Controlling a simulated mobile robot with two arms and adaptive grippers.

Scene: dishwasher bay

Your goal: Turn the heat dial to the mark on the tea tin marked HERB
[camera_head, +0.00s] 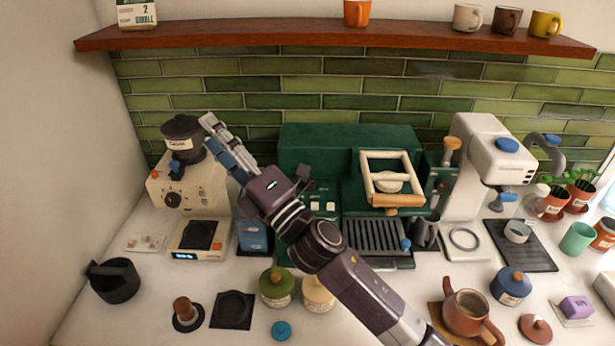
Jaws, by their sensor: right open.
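A black round dial (172,199) sits on the front of the cream grinder (205,199) at the left; I cannot tell whether it is the heat dial. Several lidded tins stand on the counter: a green one (277,290), a cream one (318,296) partly behind my arm, and a blue one (511,288). Their labels are too small to read, so I cannot tell which says HERB. My right gripper (208,132) is open and empty, beside the grinder's black hopper (183,138). My right arm hides part of the green machine's front. My left gripper is out of view.
The green espresso machine (345,137) fills the back middle, with a white machine (492,150) to its right. A scale (199,240), black pitcher (113,281) and brown teapot (468,312) stand on the counter. A wooden shelf (250,38) runs above.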

